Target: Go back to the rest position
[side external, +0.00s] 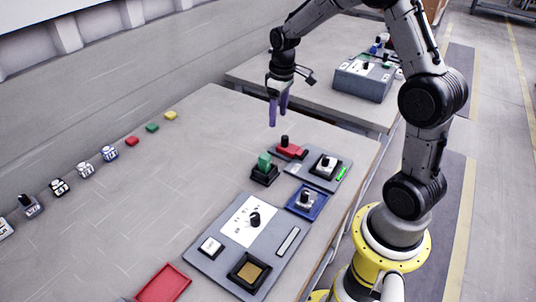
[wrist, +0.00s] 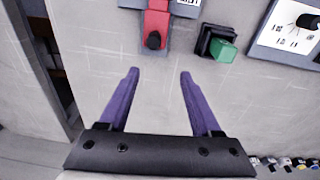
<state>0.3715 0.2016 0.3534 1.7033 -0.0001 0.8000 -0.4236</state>
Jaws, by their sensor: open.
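My gripper (side external: 278,108) has purple fingers and hangs above the grey table (side external: 150,190), near its far end. In the wrist view my gripper (wrist: 158,75) is open, with nothing between its fingers. A red block with a black knob (side external: 289,149) is on the table below and to the right of the fingers; it also shows in the wrist view (wrist: 156,20). A green block on a black base (side external: 264,169) is nearby, and it shows in the wrist view (wrist: 221,48). My gripper touches neither.
A grey panel with a black knob (side external: 221,254) stands in front. A blue tray (side external: 307,202) and a small panel (side external: 343,178) lie near the right edge. A red tray (side external: 163,284) is at the front. Several small blocks line the left side. A second table holds a grey box (side external: 363,82).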

